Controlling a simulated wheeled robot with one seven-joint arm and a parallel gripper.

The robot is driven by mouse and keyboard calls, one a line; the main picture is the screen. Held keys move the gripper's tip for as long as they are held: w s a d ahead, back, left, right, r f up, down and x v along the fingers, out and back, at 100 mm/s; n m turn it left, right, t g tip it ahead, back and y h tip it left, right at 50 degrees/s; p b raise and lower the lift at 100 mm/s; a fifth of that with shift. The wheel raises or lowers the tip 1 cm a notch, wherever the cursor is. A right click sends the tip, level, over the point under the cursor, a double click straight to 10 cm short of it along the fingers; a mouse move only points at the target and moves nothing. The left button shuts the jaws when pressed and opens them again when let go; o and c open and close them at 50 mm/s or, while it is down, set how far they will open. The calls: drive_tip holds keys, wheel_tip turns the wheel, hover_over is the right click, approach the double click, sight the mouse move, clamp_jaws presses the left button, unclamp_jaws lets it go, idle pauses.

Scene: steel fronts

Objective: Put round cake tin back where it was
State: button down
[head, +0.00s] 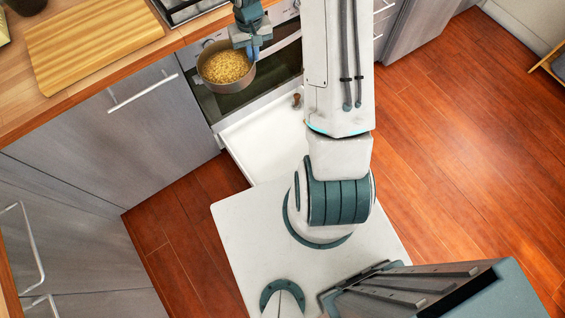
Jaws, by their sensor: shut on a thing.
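The round cake tin (226,68) is a grey-brown round tin filled with a yellow, grainy content. It is held about level in the air in front of the oven, near the counter's front edge. My gripper (250,46) is shut on the tin's right rim, seen from above. The fingertips are partly hidden by the gripper body and the rim. Below the tin, a white drawer (262,139) under the oven stands open, with a small brown object (297,100) at its right side.
A wooden board (92,40) lies on the wooden counter (30,112) at the left. A stove top (185,8) is at the top, above the oven (275,75). Grey cabinet fronts (130,135) with bar handles stand at left. Open wooden floor (475,120) lies at right.

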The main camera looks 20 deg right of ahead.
drive_tip(key=s+d+f+b, duration=0.1)
drive_tip(key=d+f+b, duration=0.4)
drive_tip(key=f+b, duration=1.1)
drive_tip(key=s+d+f+m+b, duration=0.1)
drive_tip(key=d+f+b, duration=0.4)
drive_tip(key=f+b, duration=1.1)
drive_tip(key=s+d+f+m+b, duration=0.1)
drive_tip(key=s+d+f+b, duration=0.2)
drive_tip(key=f+b, duration=1.3)
drive_tip(key=shift+d+f+b, duration=0.15)
drive_tip(key=shift+d+f, duration=0.35)
drive_tip(key=shift+f, duration=4.05)
drive_tip(key=shift+d+f+b, duration=0.1)
drive_tip(key=shift+d+f, duration=0.45)
drive_tip(key=shift+f, duration=4.05)
drive_tip(key=shift+d+f+b, duration=0.15)
drive_tip(key=shift+d+f, duration=0.35)
drive_tip(key=shift+f, duration=4.05)
drive_tip(key=shift+r, duration=0.1)
drive_tip(key=c, duration=1.6)
unclamp_jaws()
wheel_tip(320, 180, up, 12)
drive_tip(key=p, duration=0.5)
drive_tip(key=shift+d, duration=0.25)
